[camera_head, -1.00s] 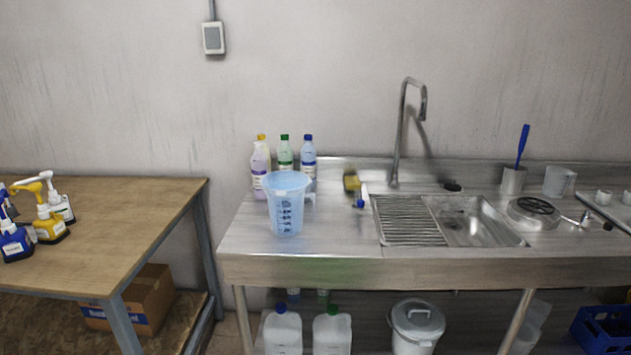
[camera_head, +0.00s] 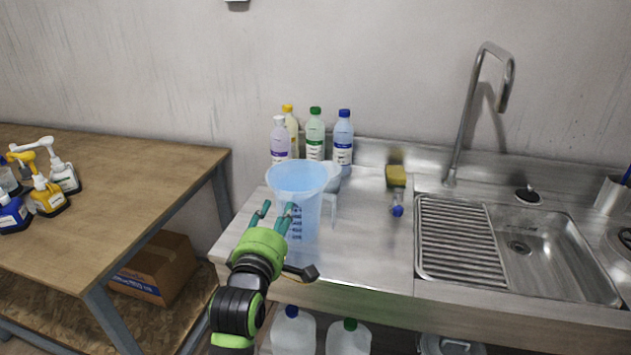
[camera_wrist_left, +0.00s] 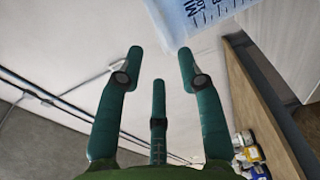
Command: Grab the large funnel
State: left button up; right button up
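I cannot clearly make out a large funnel. A pale shape (camera_head: 334,178) shows partly behind the translucent blue measuring jug (camera_head: 297,178); I cannot tell whether it is the funnel. The jug stands upright near the left end of the steel counter. My left gripper (camera_head: 277,212) is in front of the jug in the head view, overlapping its lower left. Its green fingers are spread and empty. In the left wrist view the open fingers (camera_wrist_left: 160,52) show, with the jug (camera_wrist_left: 203,10) beyond them at the top right. My right gripper is not in view.
Several bottles (camera_head: 314,135) stand behind the jug against the splashback. A yellow sponge (camera_head: 396,176) and a small blue-capped item (camera_head: 397,209) lie right of it, before the sink (camera_head: 560,255). A wooden table (camera_head: 120,190) with pump dispensers stands left, across a gap.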

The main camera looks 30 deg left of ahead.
aim_at(284, 199)
pick_arm(q)
jog(key=p+x, duration=0.1)
jog(key=x, duration=0.5)
jog(key=shift+s+p, duration=0.1)
jog(key=shift+p, duration=0.2)
grip_shut()
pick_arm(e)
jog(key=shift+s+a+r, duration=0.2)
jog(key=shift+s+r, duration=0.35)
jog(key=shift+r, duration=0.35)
